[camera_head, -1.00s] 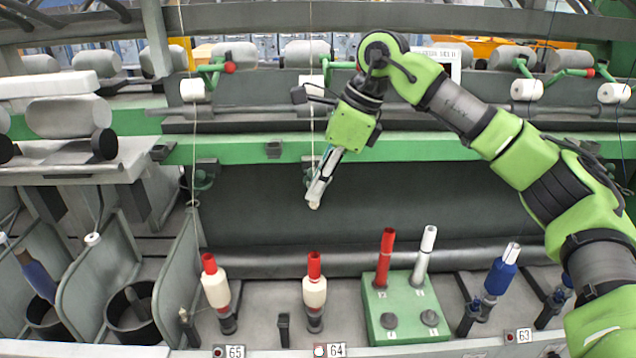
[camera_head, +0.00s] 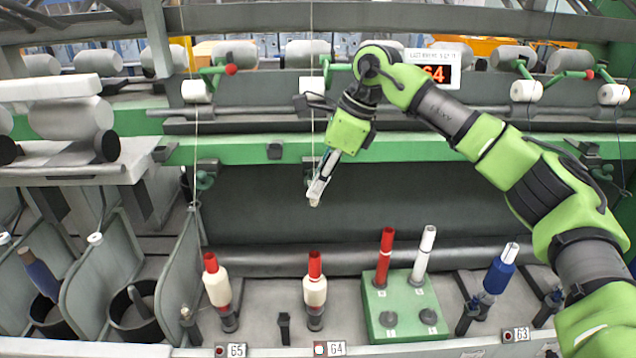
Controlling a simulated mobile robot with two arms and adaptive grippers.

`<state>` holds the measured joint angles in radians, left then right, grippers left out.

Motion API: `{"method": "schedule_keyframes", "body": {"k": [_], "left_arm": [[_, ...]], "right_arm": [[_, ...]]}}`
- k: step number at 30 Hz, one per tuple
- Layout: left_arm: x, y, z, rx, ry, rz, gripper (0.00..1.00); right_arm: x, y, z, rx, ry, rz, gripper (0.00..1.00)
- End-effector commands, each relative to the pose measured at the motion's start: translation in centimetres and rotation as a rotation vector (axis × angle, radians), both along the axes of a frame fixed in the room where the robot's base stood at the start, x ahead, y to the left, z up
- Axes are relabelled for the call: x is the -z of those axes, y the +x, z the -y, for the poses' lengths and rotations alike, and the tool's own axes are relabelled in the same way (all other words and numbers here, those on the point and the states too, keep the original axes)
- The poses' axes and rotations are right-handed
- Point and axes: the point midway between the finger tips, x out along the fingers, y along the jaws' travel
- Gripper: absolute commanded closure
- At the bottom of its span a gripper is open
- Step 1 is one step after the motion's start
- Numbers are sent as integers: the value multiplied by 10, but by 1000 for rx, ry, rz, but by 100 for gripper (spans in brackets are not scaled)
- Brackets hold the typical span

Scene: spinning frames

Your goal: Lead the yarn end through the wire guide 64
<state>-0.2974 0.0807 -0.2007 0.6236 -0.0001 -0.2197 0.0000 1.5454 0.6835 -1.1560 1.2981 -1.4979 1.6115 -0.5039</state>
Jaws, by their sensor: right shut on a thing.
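My right gripper (camera_head: 315,196) points down and slightly left in front of the dark panel, at position 64. Its fingers are shut on the yarn end, a pale bit at the fingertips. The thin white yarn (camera_head: 312,110) runs down from above towards the fingers. The wire guide 64 (camera_head: 311,163) is just behind the gripper under the green rail and mostly hidden. I cannot tell whether the yarn is inside it. Below stands the bobbin (camera_head: 315,290) with a red tube top, behind label 64 (camera_head: 335,349). My left gripper is out of view.
A similar guide (camera_head: 205,178) with its yarn is at position 65 on the left. A green block (camera_head: 404,325) with red and white tubes stands right of bobbin 64. A display (camera_head: 434,70) reading 64 is behind my arm. The space below the gripper is clear down to the bobbin.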

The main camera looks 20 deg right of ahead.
Motion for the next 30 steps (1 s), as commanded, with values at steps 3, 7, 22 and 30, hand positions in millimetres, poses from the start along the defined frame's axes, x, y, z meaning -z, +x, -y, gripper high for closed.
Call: {"method": "schedule_keyframes", "body": {"k": [3, 7, 22, 30], "left_arm": [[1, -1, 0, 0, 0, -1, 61], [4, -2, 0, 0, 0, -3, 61], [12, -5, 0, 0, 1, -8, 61], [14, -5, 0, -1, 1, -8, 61]], "right_arm": [[-1, -2, -1, -1, 1, 1, 97], [-6, -12, -4, -2, 1, 3, 97], [-29, -55, -16, -1, 0, 3, 97], [-38, -73, -21, -1, 0, 0, 97]]}}
